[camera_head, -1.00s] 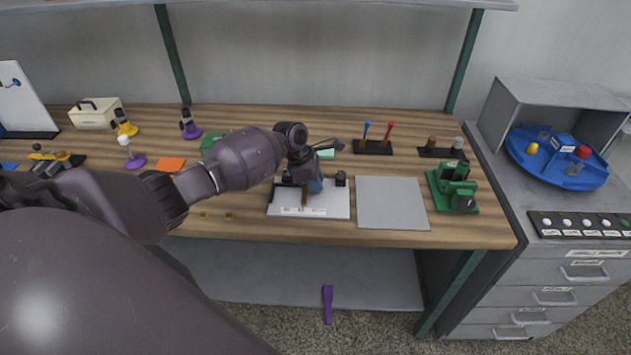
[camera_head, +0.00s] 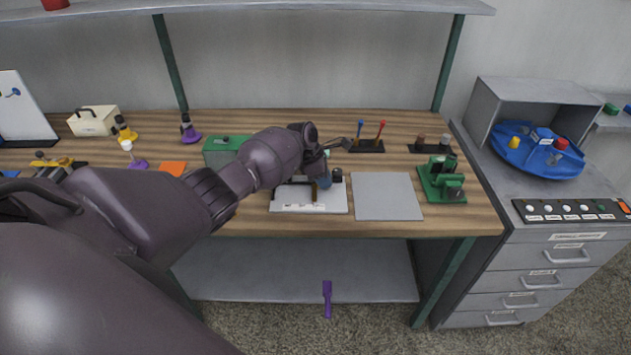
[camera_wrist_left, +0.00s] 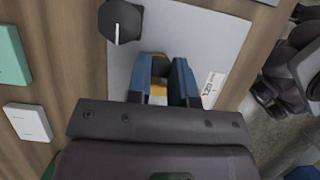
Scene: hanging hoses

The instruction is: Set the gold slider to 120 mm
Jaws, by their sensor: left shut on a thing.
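The white slider panel (camera_head: 290,204) lies on the workbench, and its pale plate (camera_wrist_left: 215,30) fills the middle of the left wrist view. The gold slider (camera_head: 314,191) stands on the panel, partly hidden by my left gripper (camera_head: 323,180). In the left wrist view, the blue-padded fingers of my left gripper (camera_wrist_left: 163,82) are shut on the gold slider (camera_wrist_left: 158,90), of which a small piece shows between them. A printed label (camera_wrist_left: 210,86) beside the fingers seems to read 120 mm. The exact setting cannot be read. My right gripper does not show.
A dark knob (camera_wrist_left: 120,21) with a white mark is close to the fingers. A bare grey plate (camera_head: 388,196) lies right of the panel, then a green fixture (camera_head: 441,181). A green box (camera_head: 222,150) stands behind my arm. A purple tool (camera_head: 327,298) is below the bench.

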